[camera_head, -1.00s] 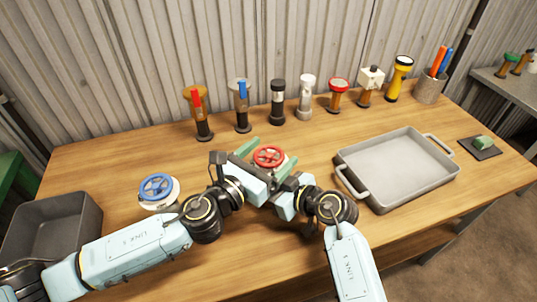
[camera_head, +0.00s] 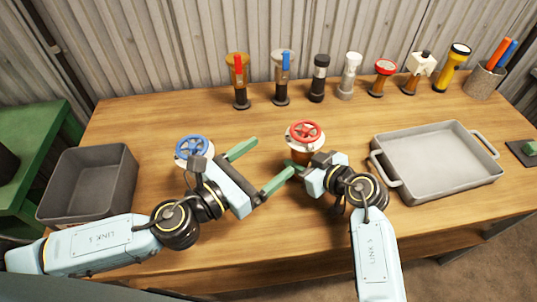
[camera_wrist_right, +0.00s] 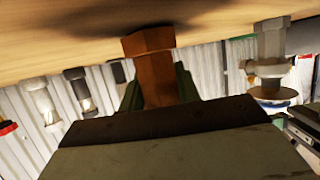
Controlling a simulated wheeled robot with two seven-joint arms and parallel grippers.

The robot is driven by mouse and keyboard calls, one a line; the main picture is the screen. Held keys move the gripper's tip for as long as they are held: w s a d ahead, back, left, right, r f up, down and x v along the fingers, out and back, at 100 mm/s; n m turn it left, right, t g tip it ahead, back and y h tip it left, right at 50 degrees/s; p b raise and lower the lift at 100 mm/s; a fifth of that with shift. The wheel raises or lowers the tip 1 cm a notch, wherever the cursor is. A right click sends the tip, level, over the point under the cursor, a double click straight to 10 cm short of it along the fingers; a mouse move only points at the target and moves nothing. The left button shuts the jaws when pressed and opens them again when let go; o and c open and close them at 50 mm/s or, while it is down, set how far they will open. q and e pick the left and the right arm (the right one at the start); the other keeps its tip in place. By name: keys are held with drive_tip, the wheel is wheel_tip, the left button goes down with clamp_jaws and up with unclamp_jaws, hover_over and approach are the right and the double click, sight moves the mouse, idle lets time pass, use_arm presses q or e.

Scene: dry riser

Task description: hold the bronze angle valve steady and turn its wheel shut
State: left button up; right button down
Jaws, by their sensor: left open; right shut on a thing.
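The bronze angle valve (camera_head: 300,156) stands on the table with a red handwheel (camera_head: 306,133) on top and a pale collar under it. My right gripper (camera_head: 297,167) is shut on its brown body, low down. In the right wrist view the bronze body (camera_wrist_right: 150,65) sits between the green fingers. My left gripper (camera_head: 260,165) is open and empty, left of the valve and apart from the wheel. How far the wheel is turned cannot be told.
A grey bin (camera_head: 88,184) is at left and a grey tray (camera_head: 440,162) at right. Several fittings and torches, including a red-handled valve (camera_head: 238,80), line the back. The table's middle is clear behind the grippers.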

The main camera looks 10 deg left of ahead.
drive_tip(key=shift+r, duration=0.1)
drive_tip(key=c, duration=0.9)
unclamp_jaws()
drive_tip(key=shift+d, duration=0.1)
